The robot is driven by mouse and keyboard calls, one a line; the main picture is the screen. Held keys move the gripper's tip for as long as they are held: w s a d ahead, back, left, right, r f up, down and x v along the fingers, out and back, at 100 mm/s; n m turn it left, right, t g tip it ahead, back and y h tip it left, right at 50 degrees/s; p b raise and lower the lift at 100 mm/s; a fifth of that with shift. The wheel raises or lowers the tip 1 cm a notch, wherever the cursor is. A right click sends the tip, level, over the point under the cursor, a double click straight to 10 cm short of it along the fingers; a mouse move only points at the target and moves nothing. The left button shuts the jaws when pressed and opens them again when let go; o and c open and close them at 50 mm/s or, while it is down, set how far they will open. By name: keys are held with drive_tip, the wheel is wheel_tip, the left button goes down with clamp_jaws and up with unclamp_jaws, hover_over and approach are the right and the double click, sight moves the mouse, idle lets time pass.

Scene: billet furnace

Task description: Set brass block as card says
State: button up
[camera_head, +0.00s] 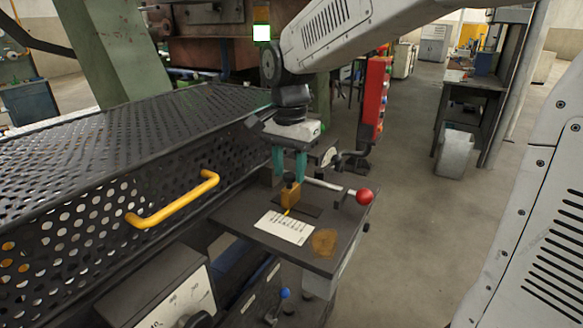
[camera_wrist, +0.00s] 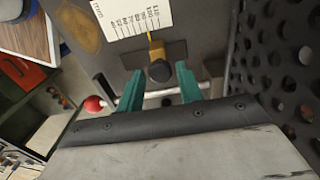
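The brass block (camera_head: 290,196) stands upright on a small dark table (camera_head: 233,215) and has a dark knob on top. In the wrist view the knob (camera_wrist: 160,71) hides most of the block. A thin yellow pointer (camera_wrist: 149,37) reaches from the block to the white card (camera_head: 285,227). The card (camera_wrist: 133,14) carries a printed scale with numbers too small to read surely. My gripper (camera_head: 290,176) points down over the block. In the wrist view its teal fingers (camera_wrist: 159,75) are apart, with the knob in line between their tips; I cannot tell whether they touch it.
A lever with a red ball (camera_head: 364,197) stands at the table's right. A perforated guard (camera_head: 100,150) with a yellow handle (camera_head: 175,202) fills the left. A brown stain (camera_head: 324,241) marks the table beside the card. A blue-knobbed lever (camera_head: 284,293) is below.

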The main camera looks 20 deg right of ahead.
sight(289, 175)
drive_tip(key=shift+o, duration=0.7)
drive_tip(key=shift+r, duration=0.1)
wheel_tip(289, 175, up, 8)
drive_tip(key=shift+f, duration=0.2)
drive_tip(key=shift+f+n, duration=0.1)
drive_tip(key=shift+n, duration=0.5)
drive_tip(key=s+d+f+n, duration=0.1)
drive_tip(key=s+f+n, duration=0.2)
drive_tip(key=s, duration=0.5)
drive_tip(key=s+d+f+n+t, duration=0.1)
drive_tip(key=s+f+n, duration=0.1)
drive_tip(key=s, duration=0.6)
drive_tip(key=s+d+f+n, duration=0.2)
drive_tip(key=s+f+n, duration=0.1)
drive_tip(key=s, duration=0.4)
drive_tip(key=shift+s+f+n, duration=0.3)
drive_tip(key=shift+s+n, duration=0.1)
drive_tip(key=shift+n, duration=0.4)
